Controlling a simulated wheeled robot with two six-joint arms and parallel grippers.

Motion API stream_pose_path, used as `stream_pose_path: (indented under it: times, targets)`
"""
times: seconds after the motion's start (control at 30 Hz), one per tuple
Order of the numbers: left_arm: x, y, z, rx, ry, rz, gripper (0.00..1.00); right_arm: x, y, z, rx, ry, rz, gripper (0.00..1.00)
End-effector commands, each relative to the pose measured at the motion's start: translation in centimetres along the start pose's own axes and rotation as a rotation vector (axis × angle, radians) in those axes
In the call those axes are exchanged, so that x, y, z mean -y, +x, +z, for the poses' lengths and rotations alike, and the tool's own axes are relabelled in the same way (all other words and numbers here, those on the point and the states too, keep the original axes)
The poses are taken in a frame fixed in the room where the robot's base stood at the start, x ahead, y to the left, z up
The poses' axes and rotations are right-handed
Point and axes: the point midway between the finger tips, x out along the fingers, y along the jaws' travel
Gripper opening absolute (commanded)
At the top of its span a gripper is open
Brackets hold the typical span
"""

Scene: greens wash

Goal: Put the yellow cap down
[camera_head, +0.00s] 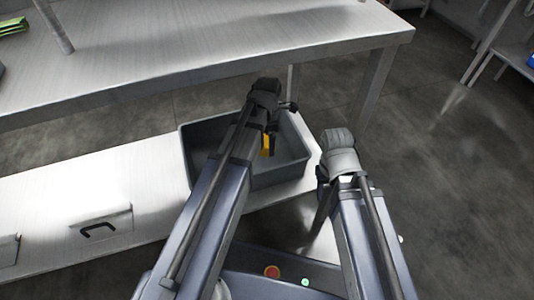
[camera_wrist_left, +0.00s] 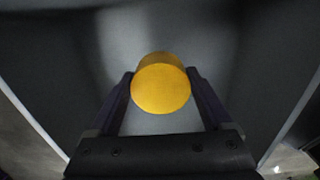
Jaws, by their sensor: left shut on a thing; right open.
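The yellow cap (camera_wrist_left: 160,88) is a round yellow piece between the two fingers of my left gripper (camera_wrist_left: 160,82) in the left wrist view. Both fingers touch its sides. In the head view the yellow cap (camera_head: 267,144) shows only in part beside my left arm, over the grey bin (camera_head: 297,174). My left gripper (camera_head: 272,135) is mostly hidden by its own arm there. I cannot tell how far the cap is above the bin floor. My right arm (camera_head: 342,160) is to the right of the bin; its fingertips are hidden.
The grey bin stands on the low metal shelf (camera_head: 60,195), under the edge of the steel table (camera_head: 200,62). A small panel with a black handle (camera_head: 98,229) is at the left on the shelf. A table leg (camera_head: 373,90) stands behind right.

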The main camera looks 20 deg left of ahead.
Motion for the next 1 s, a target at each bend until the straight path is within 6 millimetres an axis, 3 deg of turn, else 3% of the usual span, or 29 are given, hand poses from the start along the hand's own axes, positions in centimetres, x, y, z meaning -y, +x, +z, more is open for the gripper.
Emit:
stream_pose_path:
  times: [0.17,0.47,0.87,0.9,1.0]
  targets:
    - [0.0,0.3,0.0,0.000,0.000,0.000,0.17,0.0,0.3,0.0,0.000,0.000,0.000,0.50]
    - [0.0,3.7,0.0,0.000,0.000,0.000,0.17,0.4,3.7,-0.2,-0.002,0.000,0.000,0.50]
    - [0.0,3.9,0.0,0.000,0.000,0.000,0.17,0.4,3.9,-0.3,-0.003,0.000,0.000,0.50]
    - [0.0,3.8,0.0,0.000,0.000,0.000,0.87,0.4,3.8,-0.3,-0.003,0.000,0.000,0.50]
    - [0.0,3.8,0.0,0.000,0.000,0.000,0.98,0.4,3.8,-0.3,-0.003,0.000,0.000,0.50]
